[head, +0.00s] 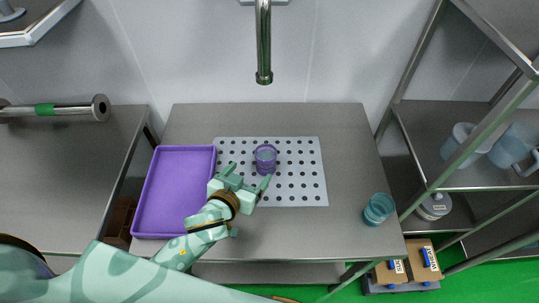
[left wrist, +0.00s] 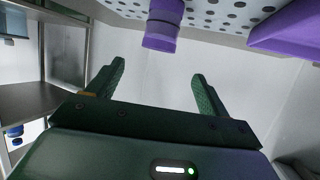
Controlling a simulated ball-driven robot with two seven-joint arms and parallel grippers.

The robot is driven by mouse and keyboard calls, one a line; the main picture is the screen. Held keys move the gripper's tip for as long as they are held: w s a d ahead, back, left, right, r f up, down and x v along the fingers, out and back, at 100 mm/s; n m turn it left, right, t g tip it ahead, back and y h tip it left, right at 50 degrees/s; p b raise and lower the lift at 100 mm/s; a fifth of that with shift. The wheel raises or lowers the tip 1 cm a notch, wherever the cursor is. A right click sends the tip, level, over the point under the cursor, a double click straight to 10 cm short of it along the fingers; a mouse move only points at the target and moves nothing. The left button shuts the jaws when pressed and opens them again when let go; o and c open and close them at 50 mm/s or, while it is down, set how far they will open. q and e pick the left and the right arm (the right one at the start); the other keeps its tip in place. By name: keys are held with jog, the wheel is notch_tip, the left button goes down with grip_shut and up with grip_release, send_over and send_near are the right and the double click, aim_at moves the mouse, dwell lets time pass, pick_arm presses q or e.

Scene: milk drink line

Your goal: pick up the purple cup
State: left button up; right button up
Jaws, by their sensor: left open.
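The purple cup (head: 265,158) stands on the perforated grey plate (head: 305,185) under the metal spout. It also shows at the top of the left wrist view (left wrist: 163,27), beyond the fingertips and sideways between them. My left gripper (head: 249,175) is open and empty, just to the front left of the cup. Its two spread fingers also show in the left wrist view (left wrist: 153,80), with a gap between them and the cup. My right gripper is in neither view.
A purple tray (head: 137,222) lies left of the plate, partly behind my left arm. A teal cup (head: 378,208) stands near the table's right edge. A metal spout (head: 264,50) hangs above the back. A metal rack (head: 436,187) is at right. The table's front right is clear.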

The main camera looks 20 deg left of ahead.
aim_at(270, 150)
pick_arm(q)
jog(key=b+x, duration=0.1)
jog(key=x, duration=0.8)
jog(key=shift+b, duration=0.3)
jog(key=shift+w+f, duration=0.15)
jog(key=b+x, duration=0.1)
jog(key=x, duration=0.4)
jog(key=shift+d+f+b, duration=0.1)
jog(key=shift+d+b, duration=0.05)
jog(key=shift+b, duration=0.15)
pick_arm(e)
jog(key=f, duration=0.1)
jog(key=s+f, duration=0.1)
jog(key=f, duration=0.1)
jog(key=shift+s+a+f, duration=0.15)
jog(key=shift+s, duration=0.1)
pick_arm(q)
jog(key=c, duration=1.3)
